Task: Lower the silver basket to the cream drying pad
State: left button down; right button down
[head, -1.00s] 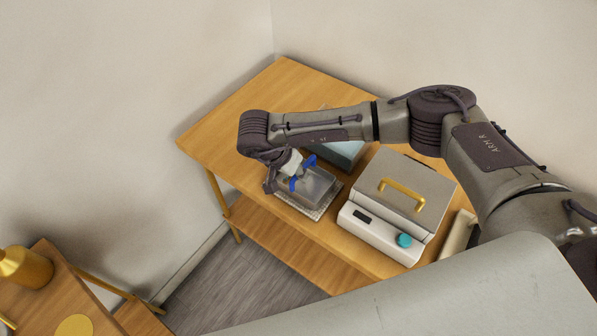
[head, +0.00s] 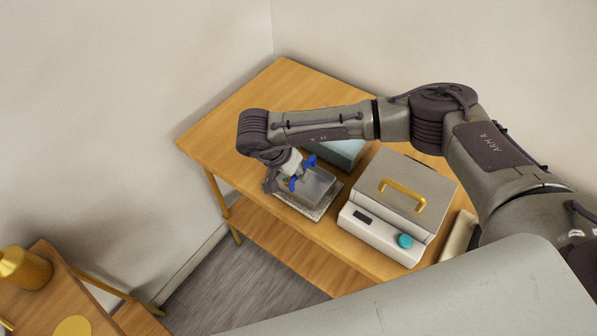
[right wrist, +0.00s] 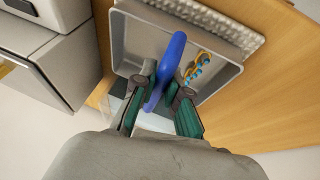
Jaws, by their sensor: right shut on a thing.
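The silver basket (head: 317,187) is a grey open-topped tray with a blue handle (head: 294,181). My right gripper (head: 295,178) is shut on the handle, and its fingers (right wrist: 166,88) clasp both sides of it in the right wrist view. The basket (right wrist: 122,50) holds a small gold and blue piece (right wrist: 198,68). The cream drying pad (head: 321,209) is a textured mat under the basket, mostly covered by it; its bumpy edge (right wrist: 215,28) shows beyond the basket wall. I cannot tell whether the basket touches the pad. My left gripper is out of view.
A grey and white machine (head: 385,232) with a gold lid handle and teal knob stands right of the pad. A blue-grey box (head: 345,153) is behind the basket, partly hidden by my arm. The wooden table's (head: 240,120) left part is clear.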

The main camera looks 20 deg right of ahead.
jog(key=shift+f+b, duration=0.2)
jog(key=shift+b, duration=0.1)
jog(key=c, duration=1.1)
grip_release()
jog(key=v, duration=1.2)
